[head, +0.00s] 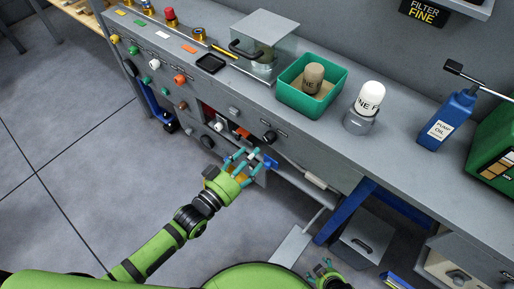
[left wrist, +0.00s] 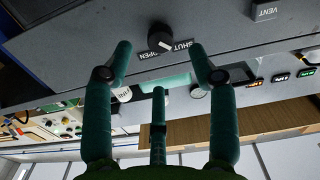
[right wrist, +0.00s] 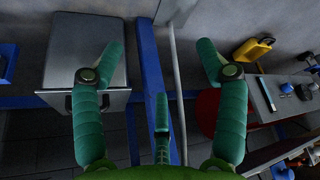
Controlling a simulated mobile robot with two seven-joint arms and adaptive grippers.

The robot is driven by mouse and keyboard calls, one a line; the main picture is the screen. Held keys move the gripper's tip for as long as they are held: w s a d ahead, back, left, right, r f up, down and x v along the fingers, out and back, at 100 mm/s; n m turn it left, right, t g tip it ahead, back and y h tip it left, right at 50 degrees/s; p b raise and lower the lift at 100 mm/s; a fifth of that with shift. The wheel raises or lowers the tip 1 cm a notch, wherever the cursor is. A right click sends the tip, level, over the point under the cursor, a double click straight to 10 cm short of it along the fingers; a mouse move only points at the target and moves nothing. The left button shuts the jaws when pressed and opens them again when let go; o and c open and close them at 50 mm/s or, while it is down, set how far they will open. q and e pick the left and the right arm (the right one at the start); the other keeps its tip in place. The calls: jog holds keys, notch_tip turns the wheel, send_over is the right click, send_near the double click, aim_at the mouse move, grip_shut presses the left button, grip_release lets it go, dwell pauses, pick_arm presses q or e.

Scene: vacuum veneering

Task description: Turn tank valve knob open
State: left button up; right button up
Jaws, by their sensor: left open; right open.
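A black round knob (left wrist: 160,38) with a SHUT/OPEN label beside it is on the grey panel in the left wrist view. It lies beyond the fingertips of my left gripper (left wrist: 159,60), between their lines, and looks apart from them. In the head view a black knob (head: 269,137) is on the bench front, just up and right of my left gripper (head: 243,162); it appears to be the same one. The left gripper is open and empty. My right gripper (head: 322,270) is open and empty, low beside the bench; it also shows in the right wrist view (right wrist: 160,65).
The bench top holds a green bin (head: 310,88), a white-capped filter (head: 369,98) and a blue pump oil bottle (head: 449,118). Other knobs and buttons line the front panel. A grey drawer box (right wrist: 88,60) and blue frame are near my right gripper. The floor at left is clear.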

aim_at(267, 140)
pick_arm(q)
jog(key=shift+r+x, duration=0.15)
jog(key=shift+x, duration=1.6)
jog(key=shift+r+x, duration=0.15)
jog(key=shift+x, duration=1.65)
pick_arm(e)
jog(key=shift+w+a, duration=0.1)
jog(key=shift+w, duration=0.8)
pick_arm(q)
jog(key=c, duration=1.1)
